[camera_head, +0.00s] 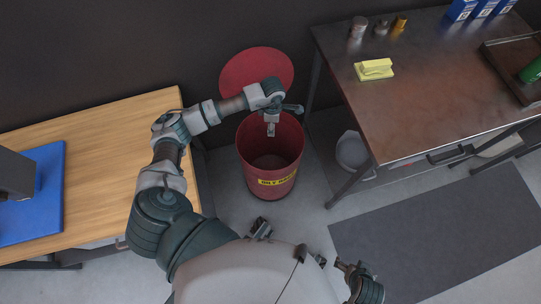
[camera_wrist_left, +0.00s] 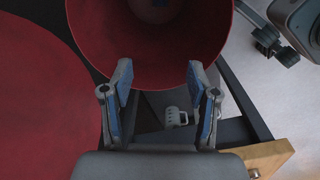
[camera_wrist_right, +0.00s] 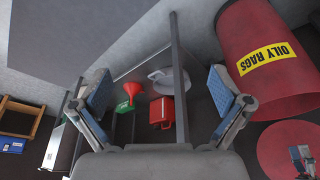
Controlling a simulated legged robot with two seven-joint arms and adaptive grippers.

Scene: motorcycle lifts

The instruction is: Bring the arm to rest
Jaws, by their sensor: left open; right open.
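My left arm reaches in from the left, and its gripper (camera_head: 270,130) hangs over the open mouth of a red bin (camera_head: 272,182). In the left wrist view its two fingers (camera_wrist_left: 160,95) are apart with nothing between them, and the bin's red wall (camera_wrist_left: 90,35) fills the top. My right gripper (camera_head: 350,268) is low at the bottom of the head view, close to my body. In the right wrist view its fingers (camera_wrist_right: 165,100) are wide apart and empty, pointing towards the space under a table.
The bin's round red lid (camera_head: 257,68) stands raised behind it. A wooden bench (camera_head: 95,125) is at left and a metal table (camera_head: 440,85) at right, with a yellow cloth (camera_head: 374,69) on it.

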